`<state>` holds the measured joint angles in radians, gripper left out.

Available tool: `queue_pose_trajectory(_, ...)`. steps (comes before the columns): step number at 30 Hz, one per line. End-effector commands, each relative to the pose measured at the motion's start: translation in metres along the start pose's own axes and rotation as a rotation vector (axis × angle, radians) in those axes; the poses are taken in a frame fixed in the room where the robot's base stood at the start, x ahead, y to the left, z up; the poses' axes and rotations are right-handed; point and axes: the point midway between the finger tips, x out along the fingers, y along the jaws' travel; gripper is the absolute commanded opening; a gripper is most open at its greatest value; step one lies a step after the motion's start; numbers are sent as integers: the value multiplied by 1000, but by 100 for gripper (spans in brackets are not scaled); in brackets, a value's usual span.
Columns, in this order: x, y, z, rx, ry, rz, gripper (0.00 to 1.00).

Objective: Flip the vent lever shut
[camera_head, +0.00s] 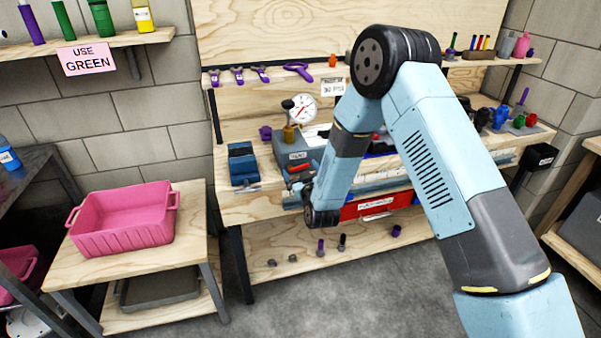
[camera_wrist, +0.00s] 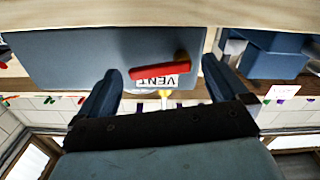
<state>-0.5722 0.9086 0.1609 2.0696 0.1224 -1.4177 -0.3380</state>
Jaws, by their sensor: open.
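The red vent lever (camera_wrist: 155,71) is in the middle of the wrist view, on the face of a grey box (camera_wrist: 80,55). It lies nearly level in that picture, with an orange-brown end at the right, and partly covers the upside-down white VENT label (camera_wrist: 158,82). In the head view the grey box (camera_head: 296,152) stands on the bench, with the red lever (camera_head: 299,168) small on its front. My gripper (camera_wrist: 160,84) is open and empty, its fingers spread to either side of the lever in the picture. Contact with the lever cannot be told.
A blue vise-like block (camera_head: 242,163) stands left of the box, and a dial gauge (camera_head: 301,108) is behind it. A red drawer (camera_head: 376,205) sits under the bench top. A pink bin (camera_head: 122,220) rests on a side table at left. The floor in front is clear.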

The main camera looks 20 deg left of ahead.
Motion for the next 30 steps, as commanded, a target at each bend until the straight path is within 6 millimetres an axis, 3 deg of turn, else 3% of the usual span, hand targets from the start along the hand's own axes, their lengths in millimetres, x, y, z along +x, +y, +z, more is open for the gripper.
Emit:
queue_pose_trajectory(4,0,0,0,0,0,0,98)
queue_pose_trajectory(21,0,0,0,0,0,0,44)
queue_pose_trajectory(30,0,1,4,142,-1,2,44)
